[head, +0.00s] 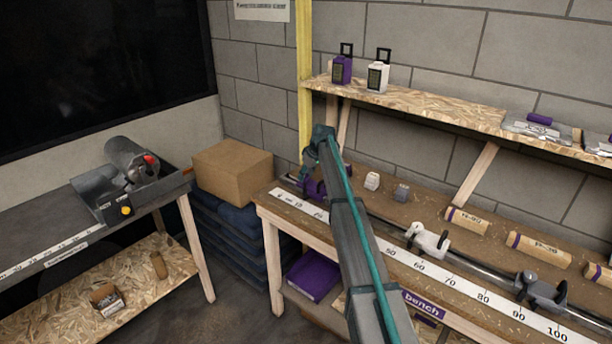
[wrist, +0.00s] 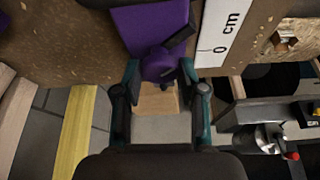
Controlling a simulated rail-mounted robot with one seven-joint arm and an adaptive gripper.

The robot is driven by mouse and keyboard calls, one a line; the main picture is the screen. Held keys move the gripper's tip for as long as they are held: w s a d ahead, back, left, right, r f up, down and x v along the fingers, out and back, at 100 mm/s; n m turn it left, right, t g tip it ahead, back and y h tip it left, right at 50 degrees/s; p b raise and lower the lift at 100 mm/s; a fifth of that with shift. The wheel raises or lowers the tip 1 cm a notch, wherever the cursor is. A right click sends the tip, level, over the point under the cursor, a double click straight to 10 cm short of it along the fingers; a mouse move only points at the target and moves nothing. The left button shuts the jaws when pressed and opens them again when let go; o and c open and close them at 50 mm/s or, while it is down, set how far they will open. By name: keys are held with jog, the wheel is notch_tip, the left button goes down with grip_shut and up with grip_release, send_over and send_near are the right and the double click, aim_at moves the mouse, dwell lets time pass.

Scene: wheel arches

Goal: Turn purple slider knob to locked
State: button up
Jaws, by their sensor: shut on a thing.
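The purple slider (head: 315,188) sits at the left end of the rail on the right-hand bench, partly hidden by my arm in the head view. The wrist view shows its purple body (wrist: 150,28) and its round purple knob (wrist: 160,66) with a dark lever on it. My gripper (wrist: 160,75) is shut on the knob, with a teal finger at each side. In the head view my gripper (head: 309,165) reaches down to the slider from above. I cannot read any lock marking on the knob.
A white slider (head: 430,240) and a dark grey slider (head: 535,290) sit further right along the rail. A white ruler (head: 455,287) runs along the bench front. Small blocks (head: 372,181) and wooden cylinders (head: 466,220) lie behind. A yellow post (head: 305,70) and cardboard box (head: 232,172) stand close by.

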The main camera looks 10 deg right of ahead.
jog(key=o, duration=1.1)
jog(key=shift+r, duration=0.1)
jog(key=v, duration=1.2)
jog(key=shift+s, duration=0.1)
